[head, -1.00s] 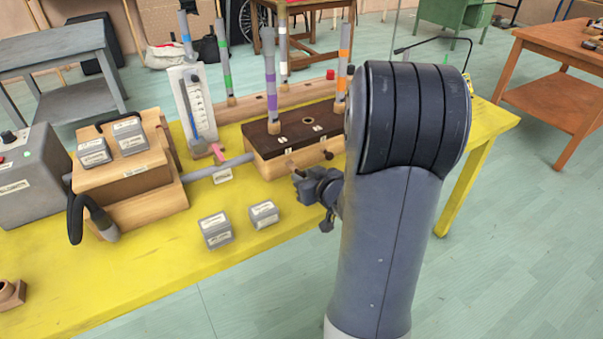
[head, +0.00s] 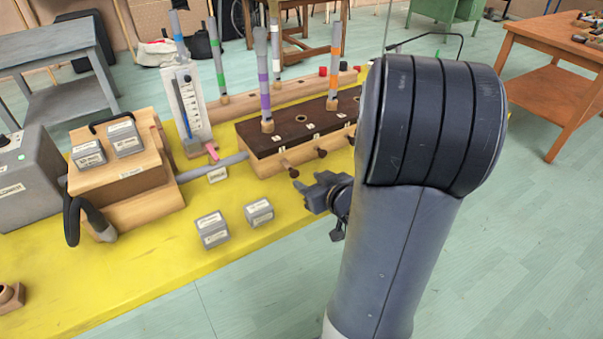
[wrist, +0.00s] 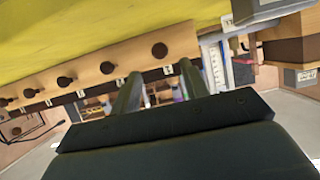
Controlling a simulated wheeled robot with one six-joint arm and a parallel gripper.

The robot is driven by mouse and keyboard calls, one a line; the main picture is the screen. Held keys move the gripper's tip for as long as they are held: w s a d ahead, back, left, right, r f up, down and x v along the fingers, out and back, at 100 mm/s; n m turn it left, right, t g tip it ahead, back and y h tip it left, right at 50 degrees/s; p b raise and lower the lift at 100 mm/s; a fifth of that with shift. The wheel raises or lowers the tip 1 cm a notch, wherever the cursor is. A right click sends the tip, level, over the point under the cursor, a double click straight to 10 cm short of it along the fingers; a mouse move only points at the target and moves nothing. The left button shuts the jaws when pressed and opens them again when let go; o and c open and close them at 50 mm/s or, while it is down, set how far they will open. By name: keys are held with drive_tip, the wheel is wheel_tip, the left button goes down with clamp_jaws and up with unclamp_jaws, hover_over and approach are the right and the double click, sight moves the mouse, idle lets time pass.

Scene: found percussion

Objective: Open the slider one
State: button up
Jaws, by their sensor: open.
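A long wooden box with a dark top (head: 285,138) stands on the yellow table and has a row of dark slider knobs along its front. The leftmost knob (head: 293,173), which I take for slider one, sticks out on a short stem. My gripper (head: 303,194) is open and empty, just in front of and slightly below that knob, apart from it. In the wrist view, my two fingers (wrist: 157,82) point toward the end knob (wrist: 159,50), which shows in the gap beyond their tips. Small labels on the box top are too small to read.
Two grey blocks (head: 212,230) (head: 259,212) sit on the yellow table (head: 150,270) left of my gripper. Coloured-band tubes (head: 263,75) stand upright on the box and behind it. A wooden bellows-like box (head: 125,180) stands at left, joined by a grey pipe.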

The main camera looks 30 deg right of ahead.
sight(293, 170)
drive_tip(key=shift+p+v, duration=0.5)
drive_tip(key=shift+v, duration=1.65)
drive_tip(key=b+x, duration=0.3)
drive_tip(key=x, duration=0.9)
drive_tip(key=shift+r, duration=0.1)
drive_tip(key=shift+w+a, duration=0.1)
drive_tip(key=shift+w, duration=0.7)
drive_tip(key=shift+r, duration=0.1)
